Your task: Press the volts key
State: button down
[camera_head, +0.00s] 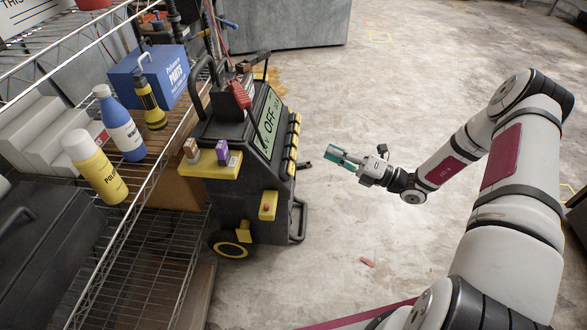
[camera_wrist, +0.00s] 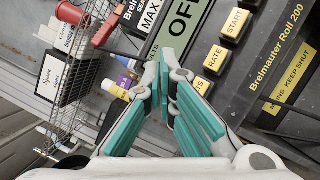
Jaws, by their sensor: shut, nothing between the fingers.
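The wheeled charger (camera_head: 223,128) stands left of my gripper, with a green display (camera_head: 267,122) reading OFF and a column of yellow keys (camera_head: 293,142). In the wrist view the START key (camera_wrist: 235,23) and the RATE key (camera_wrist: 216,59) are legible. Another yellow key (camera_wrist: 202,85) lies below RATE, partly behind a finger; I cannot read its label. I cannot tell which key is volts. My gripper (camera_head: 335,153) has teal finger pads, is shut and empty, and is in the air right of the charger, apart from it. It also shows in the wrist view (camera_wrist: 167,62).
A wire shelf (camera_head: 125,235) with bottles, a blue parts box (camera_head: 150,75) and a flashlight (camera_head: 150,103) stands at the left. The charger's yellow side tray (camera_head: 207,166) holds small boxes. The floor right of the charger is mostly clear.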

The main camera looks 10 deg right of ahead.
jog(key=w+a+f+b, duration=0.2)
jog(key=a+f+b, duration=0.1)
jog(key=a, duration=0.4)
jog(key=shift+w+f, duration=0.15)
jog(key=shift+f, duration=0.65)
jog(key=shift+a, duration=0.15)
dwell(0.8)
jog(key=shift+w+a+f, duration=0.1)
jog(key=shift+a+f, duration=0.15)
jog(key=shift+a, duration=0.05)
jog(key=shift+w+a+f, duration=0.1)
jog(key=shift+a+f, duration=0.15)
jog(key=shift+a, duration=0.15)
dwell(0.8)
jog(key=shift+d, duration=0.1)
jog(key=shift+s+d+r+p, duration=0.25)
jog(key=shift+d+r+p, duration=0.1)
jog(key=shift+d+r, duration=0.25)
jog(key=shift+d, duration=0.1)
jog(key=shift+s+d+r+p, duration=0.2)
jog(key=shift+d+r+p, duration=0.2)
jog(key=shift+d, duration=0.25)
jog(key=shift+s+d+r+p, duration=0.25)
jog(key=shift+d+r, duration=0.2)
jog(key=shift+d, duration=0.2)
jog(key=shift+s+d+r+p, duration=0.2)
jog(key=shift+d+r+p, duration=0.2)
jog(key=shift+d, duration=0.25)
